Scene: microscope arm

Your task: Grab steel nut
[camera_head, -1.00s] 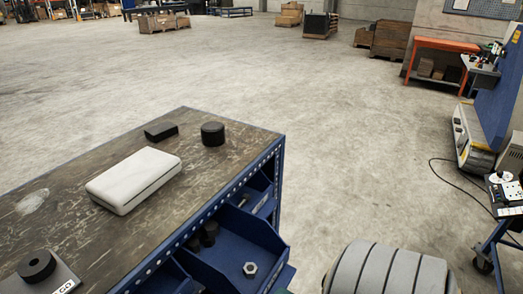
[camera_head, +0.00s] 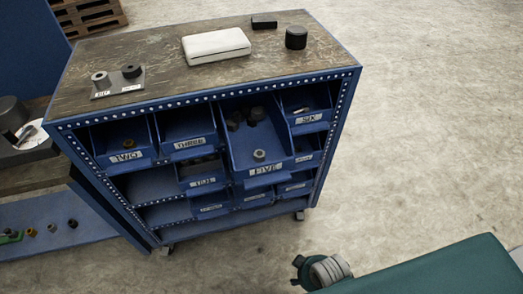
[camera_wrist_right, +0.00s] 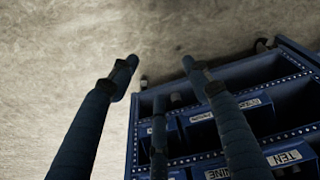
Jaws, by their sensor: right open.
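A small light-grey steel nut (camera_head: 259,155) lies in the front of the blue bin labelled FIVE (camera_head: 264,172), which is pulled out of the blue cabinet in the head view. Several dark pieces (camera_head: 247,117) lie farther back in the same bin. In the right wrist view my right gripper (camera_wrist_right: 160,64) is open, with nothing between its fingers but floor behind. The cabinet shows beyond the fingers, and I cannot make out the nut there. My left gripper is in neither current view.
The cabinet (camera_head: 350,95) has several other labelled bins, including THREE (camera_head: 190,144) and SIX (camera_head: 308,118). On its top lie a white case (camera_head: 216,46), a black cylinder (camera_head: 296,37), a black block (camera_head: 264,22) and a small plate with rings (camera_head: 119,84). Open floor (camera_head: 430,140) lies to the right.

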